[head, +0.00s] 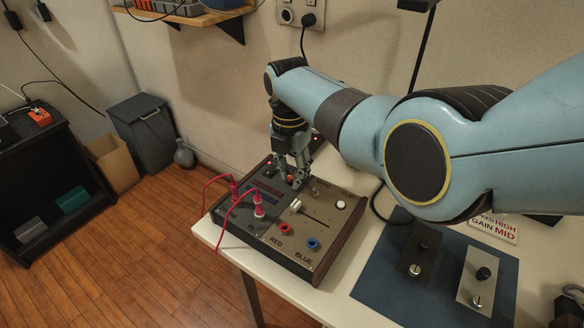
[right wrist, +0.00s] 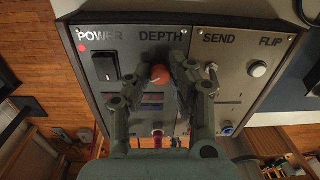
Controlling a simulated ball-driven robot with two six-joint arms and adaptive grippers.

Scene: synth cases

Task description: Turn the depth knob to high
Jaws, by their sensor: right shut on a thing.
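The control box (head: 262,238) with a grey panel and dark wooden sides sits on the white table's edge. In the right wrist view, the DEPTH label (right wrist: 161,33) is above a round orange-red knob top (right wrist: 160,74). My right gripper (head: 297,181) reaches down onto the panel's far part. In the right wrist view, its two fingers (right wrist: 164,78) are shut around this knob, one on each side. The knob's pointer and scale are hidden by the fingers, so its setting cannot be read. My left gripper is not in view.
Pink plugs with cables (head: 259,211), a white slider cap (head: 295,205) and red and blue sockets are nearer. A sign (head: 497,228) reads "HIGH" and "GAIN MID". A blue mat (head: 380,290) lies right.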

